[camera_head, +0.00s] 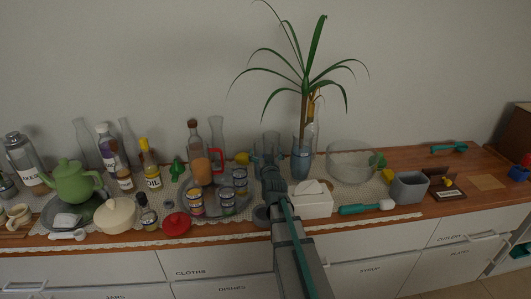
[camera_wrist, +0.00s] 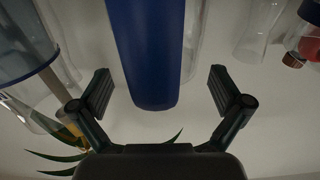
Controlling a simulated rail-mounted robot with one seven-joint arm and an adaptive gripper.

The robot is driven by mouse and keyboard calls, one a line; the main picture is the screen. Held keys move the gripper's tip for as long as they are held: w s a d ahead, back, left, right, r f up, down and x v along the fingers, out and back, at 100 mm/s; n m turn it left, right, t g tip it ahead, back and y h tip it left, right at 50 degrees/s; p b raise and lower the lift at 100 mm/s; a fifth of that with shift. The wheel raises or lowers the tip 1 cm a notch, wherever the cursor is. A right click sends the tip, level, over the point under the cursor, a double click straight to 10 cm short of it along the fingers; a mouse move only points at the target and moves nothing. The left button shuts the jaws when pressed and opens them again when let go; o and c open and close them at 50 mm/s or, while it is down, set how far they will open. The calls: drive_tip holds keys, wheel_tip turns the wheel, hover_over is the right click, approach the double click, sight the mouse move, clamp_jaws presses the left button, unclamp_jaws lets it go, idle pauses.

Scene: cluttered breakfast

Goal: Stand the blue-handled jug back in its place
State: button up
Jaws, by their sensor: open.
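The blue handle (camera_wrist: 148,50) fills the middle of the wrist view, upright between the two fingers of my gripper (camera_wrist: 160,88). My gripper is open, with a gap on each side of the handle. Clear glass (camera_wrist: 194,40) shows just behind the handle, but I cannot tell whether it is the jug's body. In the head view my gripper (camera_head: 268,150) is at the back of the counter, left of the plant vase. There my arm hides the blue handle, and the jug cannot be made out clearly.
The plant vase (camera_head: 301,160) stands close on the right. A white tissue box (camera_head: 314,205) is in front, and a large glass bowl (camera_head: 351,160) stands farther right.

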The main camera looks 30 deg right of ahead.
drive_tip(key=p+v, duration=1)
drive_tip(key=v, duration=0.2)
drive_tip(key=shift+r, duration=0.15)
drive_tip(key=shift+d, duration=0.1)
idle(0.6)
